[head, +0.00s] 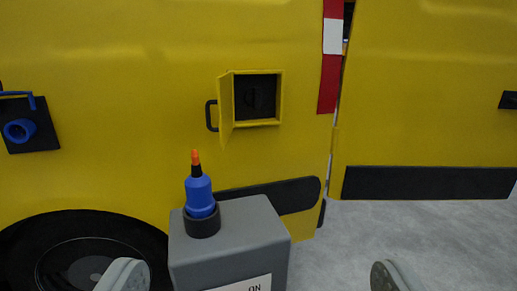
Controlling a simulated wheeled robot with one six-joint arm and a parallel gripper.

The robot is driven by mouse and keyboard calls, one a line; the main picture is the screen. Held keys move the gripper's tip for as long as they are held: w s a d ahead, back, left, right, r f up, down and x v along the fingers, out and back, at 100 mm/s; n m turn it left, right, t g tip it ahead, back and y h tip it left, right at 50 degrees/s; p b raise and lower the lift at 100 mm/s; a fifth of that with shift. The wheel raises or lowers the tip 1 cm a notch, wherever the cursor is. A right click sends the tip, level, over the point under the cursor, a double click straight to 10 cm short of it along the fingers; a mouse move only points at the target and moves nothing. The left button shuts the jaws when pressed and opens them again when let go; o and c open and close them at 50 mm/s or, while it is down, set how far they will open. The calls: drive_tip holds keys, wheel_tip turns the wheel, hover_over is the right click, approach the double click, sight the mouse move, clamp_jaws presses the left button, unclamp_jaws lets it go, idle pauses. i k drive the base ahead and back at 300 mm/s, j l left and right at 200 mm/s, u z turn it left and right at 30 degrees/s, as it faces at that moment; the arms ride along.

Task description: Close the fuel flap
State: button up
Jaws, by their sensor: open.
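The fuel flap (226,108) is a yellow door on the side of a yellow vehicle. It stands open, swung outward on the left edge of a square yellow-framed recess (281,98). A black handle (211,116) shows at the flap's left.
A grey box (228,240) stands between the fingertips in the picture, in front of the vehicle. A blue bottle (200,193) with an orange tip sits in its dark ring. A black wheel (85,255) is at lower left. Grey floor (440,235) at right is clear.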

sight(224, 101)
drive_tip(key=i+j+z, duration=0.1)
drive_tip(key=j, duration=0.25)
drive_tip(key=i+j+z, duration=0.1)
drive_tip(key=j, duration=0.25)
drive_tip(key=i+j+z, duration=0.1)
drive_tip(key=j, duration=0.25)
drive_tip(key=i+j+z, duration=0.1)
drive_tip(key=j, duration=0.25)
